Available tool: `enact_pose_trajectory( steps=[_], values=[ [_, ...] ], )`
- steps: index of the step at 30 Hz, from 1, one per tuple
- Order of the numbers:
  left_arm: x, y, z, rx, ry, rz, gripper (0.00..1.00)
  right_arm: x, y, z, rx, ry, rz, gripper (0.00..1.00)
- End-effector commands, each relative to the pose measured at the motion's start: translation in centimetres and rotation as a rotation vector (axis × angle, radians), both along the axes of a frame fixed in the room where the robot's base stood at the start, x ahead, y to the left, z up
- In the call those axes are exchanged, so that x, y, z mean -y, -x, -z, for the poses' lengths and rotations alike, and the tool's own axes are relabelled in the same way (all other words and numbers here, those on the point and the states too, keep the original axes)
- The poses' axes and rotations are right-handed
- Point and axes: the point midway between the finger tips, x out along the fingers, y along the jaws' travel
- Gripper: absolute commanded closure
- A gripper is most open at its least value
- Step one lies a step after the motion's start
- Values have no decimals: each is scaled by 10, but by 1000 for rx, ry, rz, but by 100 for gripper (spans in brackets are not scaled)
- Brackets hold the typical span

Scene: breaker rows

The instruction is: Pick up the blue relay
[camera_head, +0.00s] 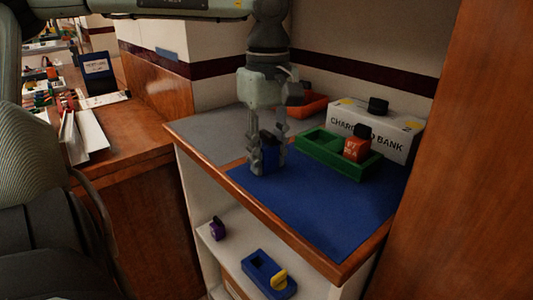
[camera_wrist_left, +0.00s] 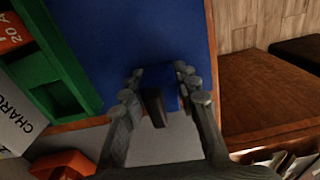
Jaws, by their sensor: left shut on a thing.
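The blue relay (camera_head: 271,156) is a small blue block with a dark top, at the left end of the blue mat (camera_head: 325,205) in the head view. My left gripper (camera_head: 269,160) points down at it, with its fingers on either side. In the left wrist view the relay (camera_wrist_left: 159,82) sits between the fingertips of my left gripper (camera_wrist_left: 164,100), and the fingers are closed on it. I cannot tell whether the relay touches the mat or is slightly lifted. My right gripper is not in view.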

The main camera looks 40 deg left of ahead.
Motion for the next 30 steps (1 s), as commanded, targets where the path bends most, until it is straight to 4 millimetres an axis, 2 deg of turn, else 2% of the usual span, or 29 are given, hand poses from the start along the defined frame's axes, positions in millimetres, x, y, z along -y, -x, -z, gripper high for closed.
enact_pose_trajectory(
  steps=[7, 13, 21, 27, 30],
  values=[
    [0, -1, -11, 3, -2, 0, 100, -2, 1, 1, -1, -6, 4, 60],
    [0, -1, -42, 5, -2, 0, 100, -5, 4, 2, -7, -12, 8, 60],
    [-38, 38, -74, 12, 8, 0, 100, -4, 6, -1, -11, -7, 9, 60],
    [-65, 65, -95, 9, 5, 2, 100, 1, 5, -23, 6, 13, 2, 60],
    [-73, 72, -102, 4, -2, 0, 100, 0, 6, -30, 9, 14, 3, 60]
  ],
)
